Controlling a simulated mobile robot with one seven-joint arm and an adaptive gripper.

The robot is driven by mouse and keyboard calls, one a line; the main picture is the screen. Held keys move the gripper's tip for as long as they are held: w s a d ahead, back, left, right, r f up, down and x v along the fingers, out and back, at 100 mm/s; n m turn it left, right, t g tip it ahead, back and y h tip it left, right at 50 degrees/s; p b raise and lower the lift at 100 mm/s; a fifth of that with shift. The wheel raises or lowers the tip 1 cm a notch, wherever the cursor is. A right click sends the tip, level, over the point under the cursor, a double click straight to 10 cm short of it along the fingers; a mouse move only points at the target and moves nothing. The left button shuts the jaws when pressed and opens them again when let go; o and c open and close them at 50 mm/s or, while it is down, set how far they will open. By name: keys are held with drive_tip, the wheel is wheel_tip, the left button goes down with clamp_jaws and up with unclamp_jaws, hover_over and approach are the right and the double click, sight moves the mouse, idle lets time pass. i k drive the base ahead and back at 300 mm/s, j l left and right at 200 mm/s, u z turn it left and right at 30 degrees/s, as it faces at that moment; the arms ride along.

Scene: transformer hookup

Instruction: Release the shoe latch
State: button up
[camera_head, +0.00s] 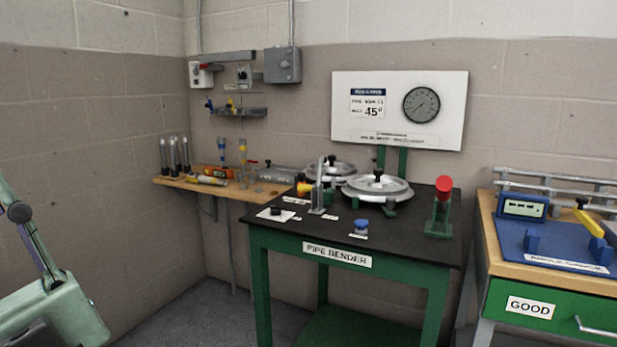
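The pipe bender bench (262,229) has a black top, green legs and a "PIPE BENDER" label. Two round silver formers with black knobs, a front one (378,187) and a rear one (329,170), sit on it. An upright grey lever (319,188) stands left of the front former. A blue knob (361,224) is near the front edge. A red-topped green handle (442,205) stands at the right. I cannot tell which part is the shoe latch. My gripper is out of view; only a pale green part of mine shows at lower left.
A wooden shelf (262,194) with tubes and tools is on the back left wall. A gauge panel (348,129) reading 45° stands behind the bender. A second bench (489,249) with a blue fixture and "GOOD" drawer is at right. The floor at front left is clear.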

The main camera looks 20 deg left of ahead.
sight(334, 175)
drive_tip(key=i+j+u, duration=0.5)
drive_tip(key=u, duration=0.25)
drive_tip(key=i+j+u, duration=0.15)
drive_tip(key=i+u, duration=0.2)
drive_tip(key=i+j+z, duration=0.1)
drive_tip(key=i, duration=0.3)
drive_tip(key=i+j+z, duration=0.1)
drive_tip(key=i+j, duration=0.15)
drive_tip(key=i+j+z, duration=0.1)
drive_tip(key=i, duration=0.4)
drive_tip(key=i+j+z, duration=0.15)
drive_tip(key=z, duration=0.25)
drive_tip(key=i+j+z, duration=0.2)
drive_tip(key=z, duration=0.25)
drive_tip(key=i+j+z, duration=0.15)
drive_tip(key=j+z, duration=0.25)
